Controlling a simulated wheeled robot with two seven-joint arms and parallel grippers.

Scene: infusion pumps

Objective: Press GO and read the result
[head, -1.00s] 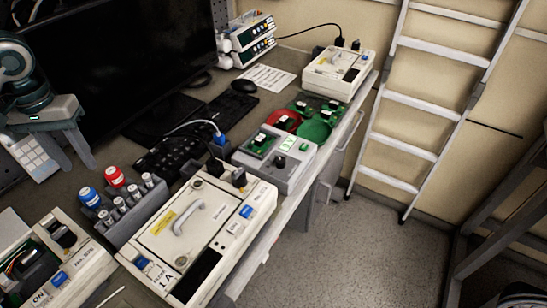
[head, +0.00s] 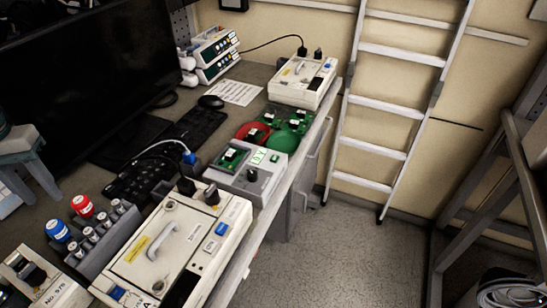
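The tester (head: 238,188) is a grey box near the table's right edge. A green circuit board (head: 230,158) sits on its left top, beside a small lit green display (head: 258,156), whose characters are too small to read surely. A small green button (head: 275,158) is right of the display, and a dark knob (head: 252,175) is in front. I cannot read a GO label. My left gripper (head: 28,182) is at the left edge, partly cut off, fingers apart and empty, far from the tester. My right gripper is not in view.
A white pump (head: 180,245) with a handle stands in front of the tester. Red (head: 252,131) and green (head: 286,143) trays with boards lie behind it. A rack of vials (head: 105,238), keyboard (head: 200,128) and monitor (head: 90,70) are left. Another pump (head: 302,80) stands at the back.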

